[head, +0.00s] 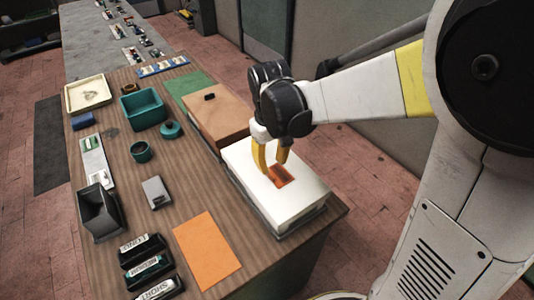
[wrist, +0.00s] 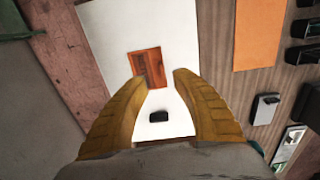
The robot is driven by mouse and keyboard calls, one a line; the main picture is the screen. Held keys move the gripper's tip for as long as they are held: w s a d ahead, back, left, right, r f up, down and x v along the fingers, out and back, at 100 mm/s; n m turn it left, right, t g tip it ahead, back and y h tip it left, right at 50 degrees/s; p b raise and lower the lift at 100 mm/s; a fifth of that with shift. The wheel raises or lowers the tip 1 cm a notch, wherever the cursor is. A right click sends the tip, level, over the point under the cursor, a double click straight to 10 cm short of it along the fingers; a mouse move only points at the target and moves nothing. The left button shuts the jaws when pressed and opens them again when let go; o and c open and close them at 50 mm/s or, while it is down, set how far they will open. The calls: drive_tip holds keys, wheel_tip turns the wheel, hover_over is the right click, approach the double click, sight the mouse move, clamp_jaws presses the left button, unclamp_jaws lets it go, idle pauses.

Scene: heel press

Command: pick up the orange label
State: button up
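A small orange label (head: 281,175) with a darker patch lies flat on top of a white box (head: 304,198) at the table's right side. The wrist view also shows the label (wrist: 147,68) on the white surface, just beyond my fingertips. My gripper (head: 272,167) points down over the box top, its yellow fingers beside the label. In the wrist view my gripper (wrist: 158,76) is open, with nothing between the tips. Whether the fingertips touch the box top is hard to tell.
A small black piece (wrist: 158,116) shows between the fingers. A larger orange sheet (head: 207,250) lies on the wooden table, left of the box. A brown box (head: 215,115) stands behind. Teal containers (head: 144,106), a grey bin (head: 100,213) and black labelled holders (head: 146,262) stand farther left.

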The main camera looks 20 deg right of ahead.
sight(271, 175)
wheel_tip(271, 175, down, 6)
drive_tip(key=shift+w+r+b, duration=0.1)
drive_tip(key=shift+b, duration=0.85)
clamp_jaws()
